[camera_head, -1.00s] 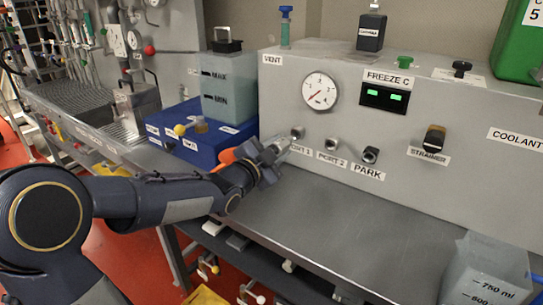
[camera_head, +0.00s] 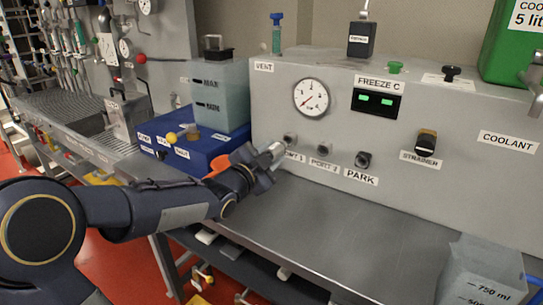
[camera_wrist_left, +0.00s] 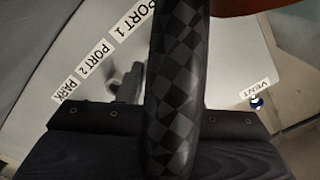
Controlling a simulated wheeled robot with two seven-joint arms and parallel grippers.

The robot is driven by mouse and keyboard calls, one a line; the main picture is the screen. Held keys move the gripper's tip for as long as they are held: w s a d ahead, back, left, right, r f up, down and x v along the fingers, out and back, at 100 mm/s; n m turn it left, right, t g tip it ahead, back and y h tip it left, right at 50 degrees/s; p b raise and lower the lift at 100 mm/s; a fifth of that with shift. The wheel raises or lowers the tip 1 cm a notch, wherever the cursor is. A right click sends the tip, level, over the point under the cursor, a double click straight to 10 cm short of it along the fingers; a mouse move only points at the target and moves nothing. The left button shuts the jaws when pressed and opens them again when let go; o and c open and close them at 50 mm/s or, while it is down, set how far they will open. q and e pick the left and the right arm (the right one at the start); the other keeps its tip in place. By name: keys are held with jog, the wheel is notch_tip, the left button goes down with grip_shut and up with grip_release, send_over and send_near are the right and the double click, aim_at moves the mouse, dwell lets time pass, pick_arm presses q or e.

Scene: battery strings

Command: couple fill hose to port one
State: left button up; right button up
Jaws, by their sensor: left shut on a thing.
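My left gripper (camera_head: 262,166) is shut on the fill hose, just below and left of port one in the head view. The hose shows as a dark checkered tube (camera_wrist_left: 175,90) between the jaws in the left wrist view. A silvery end (camera_head: 277,151) projects from the gripper toward port one (camera_head: 290,138), a round fitting on the grey panel. I cannot tell whether the end touches the port. My right gripper is not in view.
Port two (camera_head: 324,149) and the park fitting (camera_head: 362,160) are to the right. A blue box (camera_head: 200,145) with a translucent tank (camera_head: 222,95) stands left, near the gripper. A measuring jug (camera_head: 478,275) is at front right. The metal bench (camera_head: 310,215) between is clear.

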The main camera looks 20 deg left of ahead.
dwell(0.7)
pick_arm(q)
jog(key=shift+b, duration=0.4)
dwell(0.3)
jog(key=shift+b, duration=0.35)
jog(key=shift+w+d+b, duration=0.15)
jog(key=shift+w+b, duration=0.1)
jog(key=shift+w, duration=0.65)
jog(key=shift+w+d+b, duration=0.1)
jog(key=shift+w+b, duration=0.1)
jog(key=shift+w, duration=0.7)
jog(key=o, duration=1.2)
jog(key=shift+c, duration=0.2)
jog(key=shift+s, duration=0.15)
jog(key=s, duration=0.5)
jog(key=s+a, duration=0.1)
jog(key=s, duration=0.1)
jog(key=shift+s, duration=0.3)
